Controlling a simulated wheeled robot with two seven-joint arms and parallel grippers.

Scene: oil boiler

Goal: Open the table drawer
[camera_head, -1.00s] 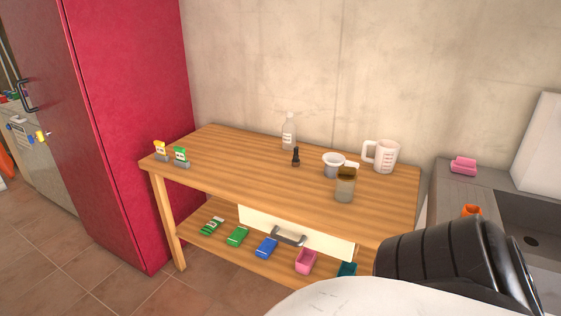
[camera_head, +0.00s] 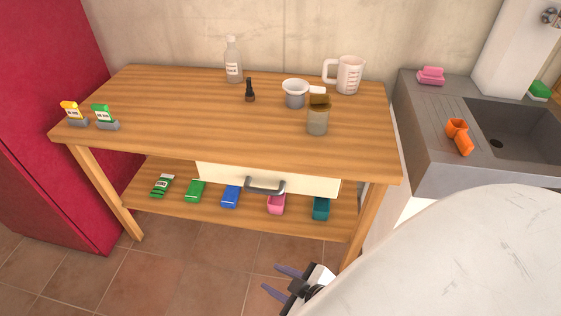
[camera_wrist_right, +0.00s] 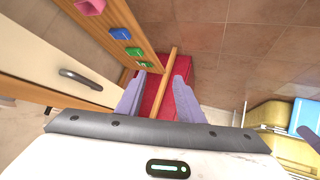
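The table drawer (camera_head: 220,176) has a white front under the wooden table top (camera_head: 190,135), with a grey bar handle (camera_head: 265,187) at its middle. It looks shut. In the right wrist view the drawer front (camera_wrist_right: 40,60) and its handle (camera_wrist_right: 82,79) are at the left. My right gripper (camera_head: 276,279) is low in front of the table, below and apart from the handle. In the wrist view its two purple fingers (camera_wrist_right: 156,90) are spread apart with nothing between them. My left gripper is in no view.
The table top bears a bottle (camera_head: 233,62), a measuring cup (camera_head: 348,75), a jar (camera_head: 318,118) and a small white pot (camera_head: 295,93). Several small coloured items lie on the lower shelf (camera_head: 240,217). A red cabinet (camera_head: 60,120) stands left, a sink (camera_head: 500,130) right. The floor in front is clear.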

